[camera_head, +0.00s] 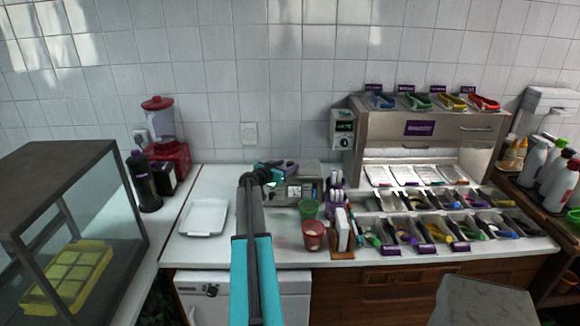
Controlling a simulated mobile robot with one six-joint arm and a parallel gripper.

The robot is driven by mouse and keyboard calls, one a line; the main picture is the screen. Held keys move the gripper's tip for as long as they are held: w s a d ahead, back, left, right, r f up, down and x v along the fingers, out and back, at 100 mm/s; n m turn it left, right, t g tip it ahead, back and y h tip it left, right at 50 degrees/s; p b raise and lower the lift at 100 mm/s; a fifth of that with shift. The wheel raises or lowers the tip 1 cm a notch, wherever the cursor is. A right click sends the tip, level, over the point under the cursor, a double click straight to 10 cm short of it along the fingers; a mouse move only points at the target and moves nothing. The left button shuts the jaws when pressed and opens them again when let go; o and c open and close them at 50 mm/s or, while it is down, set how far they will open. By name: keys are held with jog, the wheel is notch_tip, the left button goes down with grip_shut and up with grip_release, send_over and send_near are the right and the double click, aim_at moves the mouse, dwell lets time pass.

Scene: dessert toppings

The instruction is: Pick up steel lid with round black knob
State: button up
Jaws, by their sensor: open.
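No steel lid with a round black knob can be picked out for certain. A row of pale, shiny flat covers or panels (404,176) lies at the back of the topping station, under the steel hood; no round knob is clear on them. My gripper (277,174) is at the far end of my outstretched arm, left of that row, in front of or over a grey box with dials (304,191). Its jaws are small in the picture and partly blend with that box. It is open, and nothing is seen held in it.
Topping bins (408,228) with coloured-handled scoops fill the right counter. A green cup (308,209), a red cup (312,235) and a holder (341,240) stand between. A white tray (204,217) lies left. A red blender (160,130) and glass case (110,165) are further left.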

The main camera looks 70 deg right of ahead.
jog(key=shift+c, duration=0.3)
grip_shut()
dwell(0.3)
jog(key=shift+r, duration=0.2)
jog(key=shift+r+b, duration=1.15)
jog(key=shift+r, duration=0.25)
jog(key=s+a+r+b, duration=0.1)
jog(key=s+a+b, duration=0.1)
jog(key=a, duration=0.5)
jog(key=s+a+r+b, duration=0.1)
jog(key=s+a+b, duration=0.2)
jog(key=a, duration=0.5)
jog(key=shift+s+b, duration=0.25)
jog(key=shift+b, duration=0.2)
